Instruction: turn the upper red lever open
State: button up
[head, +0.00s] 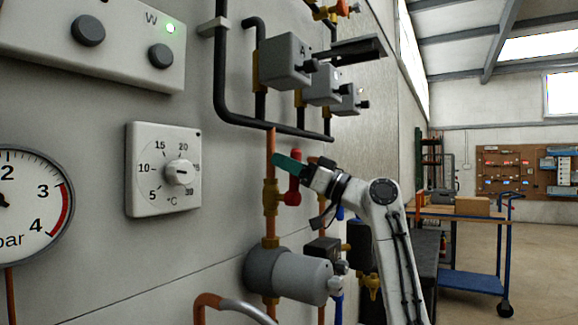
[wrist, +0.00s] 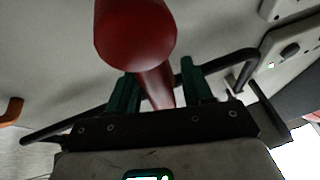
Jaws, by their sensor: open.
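A red lever (head: 293,190) sits on a brass valve (head: 270,196) in a vertical copper pipe. Its handle stands roughly upright beside the pipe, and its upper end is close to my gripper (head: 290,163). In the wrist view the red lever (wrist: 135,32) looms large, and its thinner part runs down between the two green fingers. My gripper (wrist: 160,78) is open, with a finger on each side of the red part. I cannot tell whether either finger touches it. The far finger is mostly hidden in the head view.
A grey cylinder (head: 288,275) is on the pipe below the valve. Black pipes (head: 270,122) and grey boxes (head: 285,60) are above. A dial thermostat (head: 163,170) and a gauge (head: 30,205) are on the wall at left. A blue trolley (head: 470,280) stands at right.

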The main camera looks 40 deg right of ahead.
jog(key=v, duration=1)
jog(key=shift+s+d, duration=0.2)
jog(key=shift+s, duration=0.15)
jog(key=shift+f, duration=0.1)
jog(key=shift+c, duration=0.4)
